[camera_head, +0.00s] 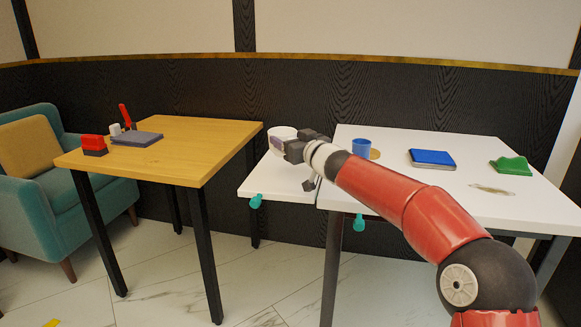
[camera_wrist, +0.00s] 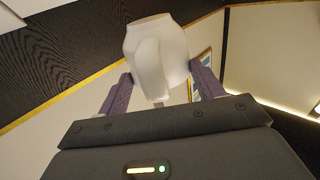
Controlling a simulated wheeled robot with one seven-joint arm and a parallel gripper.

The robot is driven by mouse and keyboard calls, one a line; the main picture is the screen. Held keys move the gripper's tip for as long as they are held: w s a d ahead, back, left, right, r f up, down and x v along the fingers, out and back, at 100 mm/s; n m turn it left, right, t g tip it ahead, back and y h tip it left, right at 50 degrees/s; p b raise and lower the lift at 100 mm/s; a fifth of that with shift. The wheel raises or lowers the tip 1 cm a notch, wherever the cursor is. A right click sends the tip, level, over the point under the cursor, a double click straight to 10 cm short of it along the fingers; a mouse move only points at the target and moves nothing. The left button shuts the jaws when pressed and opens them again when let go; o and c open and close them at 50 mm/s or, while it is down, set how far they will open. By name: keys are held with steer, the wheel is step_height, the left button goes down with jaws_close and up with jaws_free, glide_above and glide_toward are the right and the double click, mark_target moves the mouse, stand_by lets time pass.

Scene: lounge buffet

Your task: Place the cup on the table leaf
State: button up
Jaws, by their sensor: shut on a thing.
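The white cup (camera_head: 284,132) is at the far end of the white table leaf (camera_head: 262,184), left of the main white table. My gripper (camera_head: 281,144) reaches in from the right and is shut on the cup. In the wrist view the cup (camera_wrist: 157,50) sits between the two purple-grey fingers, with one on each side. The cup looks roughly upright in the head view. Its base is partly hidden by my gripper, so I cannot tell whether it touches the leaf.
The main white table (camera_head: 400,135) holds a blue cup (camera_head: 361,147), a blue book-like block (camera_head: 432,158) and a green cloth (camera_head: 511,166). Teal knobs (camera_head: 255,201) hang below the front edge. A wooden table (camera_head: 190,150) stands left, across a gap. The leaf's front is clear.

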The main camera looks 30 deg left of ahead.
steer(key=shift+f+b, duration=1.85)
steer(key=shift+f, duration=1.75)
steer(key=o, duration=1.1)
steer(key=shift+c, duration=0.2)
steer(key=shift+r, duration=0.15)
steer(key=b+v, duration=0.1)
steer(key=v, duration=1.1)
steer(key=shift+b, duration=0.4)
steer(key=shift+d+r, duration=0.1)
